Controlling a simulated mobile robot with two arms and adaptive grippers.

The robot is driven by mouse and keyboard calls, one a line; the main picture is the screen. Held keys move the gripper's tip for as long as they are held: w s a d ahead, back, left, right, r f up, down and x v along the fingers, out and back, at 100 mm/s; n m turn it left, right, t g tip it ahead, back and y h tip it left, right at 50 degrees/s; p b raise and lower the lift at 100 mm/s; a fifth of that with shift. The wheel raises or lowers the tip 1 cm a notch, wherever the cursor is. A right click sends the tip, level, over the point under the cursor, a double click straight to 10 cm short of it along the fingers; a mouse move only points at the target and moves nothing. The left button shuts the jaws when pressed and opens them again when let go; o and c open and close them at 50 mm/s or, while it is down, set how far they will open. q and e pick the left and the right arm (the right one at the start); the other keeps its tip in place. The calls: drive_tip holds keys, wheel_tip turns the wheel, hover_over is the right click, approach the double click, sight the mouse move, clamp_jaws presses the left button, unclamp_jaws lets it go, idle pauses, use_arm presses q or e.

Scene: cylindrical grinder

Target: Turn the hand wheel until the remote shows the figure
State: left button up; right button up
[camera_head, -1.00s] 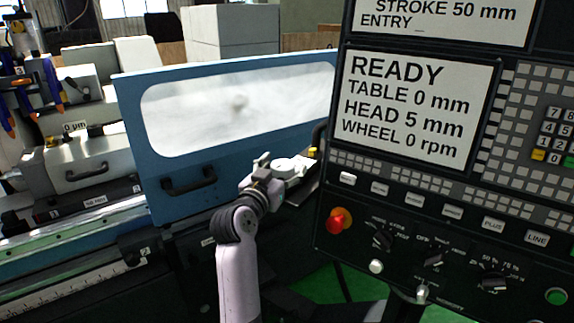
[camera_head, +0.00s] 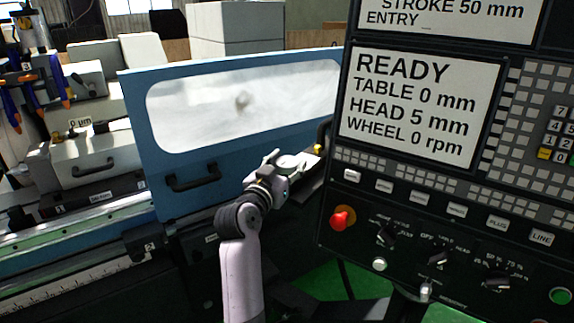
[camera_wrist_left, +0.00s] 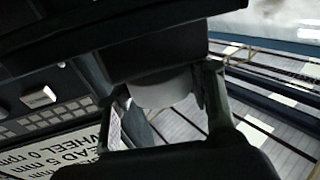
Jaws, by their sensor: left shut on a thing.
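My left gripper (camera_head: 283,164) is near the middle of the head view, between the blue door and the control panel. It is shut on a pale round part, which looks like the hand wheel (camera_head: 291,161). In the left wrist view, the pale rounded part (camera_wrist_left: 162,90) sits between the two fingers, under a dark block. I cannot make out the remote for certain. A small display (camera_head: 80,122) at the far left reads 0 µm. The panel screen (camera_head: 415,105) reads READY, TABLE 0 mm, HEAD 5 mm, WHEEL 0 rpm. My right gripper is not in view.
The control panel (camera_head: 345,265) stands close on the right, with keys, knobs and a red stop button (camera_head: 342,218). The blue door (camera_head: 140,130) with its window and black handle (camera_head: 193,178) stands behind my left arm. Green floor shows below.

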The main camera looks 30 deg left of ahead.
use_arm(q)
drive_tip(key=shift+a+f+m+h+b, duration=0.15)
drive_tip(key=shift+m+h+b, duration=0.75)
drive_tip(key=shift+h, duration=0.3)
drive_tip(key=m+g+h+b, duration=0.1)
drive_tip(key=m+h+b, duration=0.1)
drive_tip(key=h+b, duration=0.1)
drive_tip(key=m+g+h+b, duration=0.1)
drive_tip(key=m+h+b, duration=0.2)
drive_tip(key=h+b, duration=0.1)
drive_tip(key=m+g+h+b, duration=0.1)
drive_tip(key=m+h+b, duration=0.1)
drive_tip(key=h+b, duration=0.2)
drive_tip(key=shift+a+m+h, duration=0.2)
drive_tip(key=shift+m+h, duration=0.1)
drive_tip(key=shift+m, duration=0.1)
drive_tip(key=shift+w+m+g+h+b, duration=0.1)
drive_tip(key=shift+m+g+h+b, duration=0.8)
drive_tip(key=shift+h, duration=0.3)
drive_tip(key=m+g+h, duration=0.2)
drive_tip(key=g, duration=0.1)
drive_tip(key=shift+r+m+g, duration=0.3)
drive_tip(key=shift+r, duration=0.05)
drive_tip(key=shift+d+m+g+h+p, duration=0.1)
drive_tip(key=shift+m+g+h+p, duration=0.9)
drive_tip(key=shift+m+g, duration=1.05)
drive_tip(key=shift+f+g+h, duration=0.15)
drive_tip(key=shift+g+h, duration=0.15)
drive_tip(key=shift+g, duration=0.55)
drive_tip(key=o, duration=1.2)
